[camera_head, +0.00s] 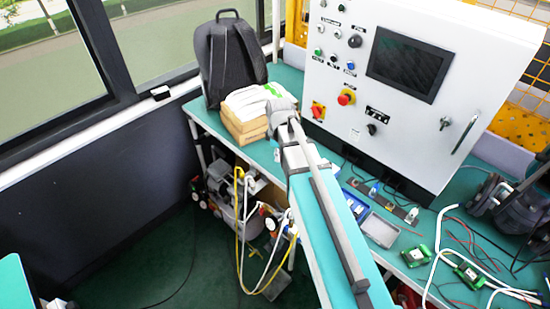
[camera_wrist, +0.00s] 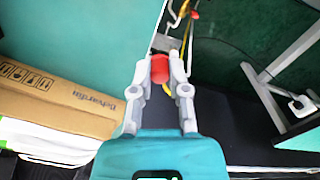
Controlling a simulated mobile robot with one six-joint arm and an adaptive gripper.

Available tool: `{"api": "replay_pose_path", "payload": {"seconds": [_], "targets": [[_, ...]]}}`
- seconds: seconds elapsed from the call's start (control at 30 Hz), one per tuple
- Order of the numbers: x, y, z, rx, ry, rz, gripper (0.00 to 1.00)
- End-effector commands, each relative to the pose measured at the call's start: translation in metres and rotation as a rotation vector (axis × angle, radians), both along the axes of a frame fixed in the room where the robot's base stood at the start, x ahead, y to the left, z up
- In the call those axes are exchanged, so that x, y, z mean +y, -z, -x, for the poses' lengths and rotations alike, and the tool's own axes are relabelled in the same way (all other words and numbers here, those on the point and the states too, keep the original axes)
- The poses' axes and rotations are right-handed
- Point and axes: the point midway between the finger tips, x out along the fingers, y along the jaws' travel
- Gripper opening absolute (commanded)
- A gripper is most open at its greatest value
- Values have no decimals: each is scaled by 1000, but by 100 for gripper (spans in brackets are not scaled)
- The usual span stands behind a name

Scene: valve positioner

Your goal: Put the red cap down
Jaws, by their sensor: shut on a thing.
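The red cap (camera_wrist: 160,69) is held between the two grey fingers of my gripper (camera_wrist: 161,64) in the wrist view. It shows beside the table's edge in that view, with dark floor behind it; its height over the table I cannot tell. The teal tabletop (camera_wrist: 75,40) lies to the left of the fingers. In the head view, my arm reaches out toward the cardboard box, and the fingers and the red cap are hidden.
A cardboard box (camera_head: 243,130), also in the wrist view (camera_wrist: 60,101), has white packages on it; a dark backpack (camera_head: 228,60) stands behind. A white control cabinet (camera_head: 400,90) stands to the right. Grey trays (camera_head: 380,229) and cables lie nearer. Hoses and equipment (camera_head: 240,200) are below the table.

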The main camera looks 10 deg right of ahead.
Motion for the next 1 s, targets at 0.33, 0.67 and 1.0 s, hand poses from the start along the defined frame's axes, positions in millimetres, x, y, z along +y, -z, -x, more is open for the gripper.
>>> {"api": "replay_pose_path", "payload": {"seconds": [0.33, 0.67, 1.0], "targets": [[-3, 32, -64, 0, 0, 0, 0], [-5, 64, -86, 0, 1, 0, 0], [-6, 76, -98, 0, 1, 0, 0]]}}
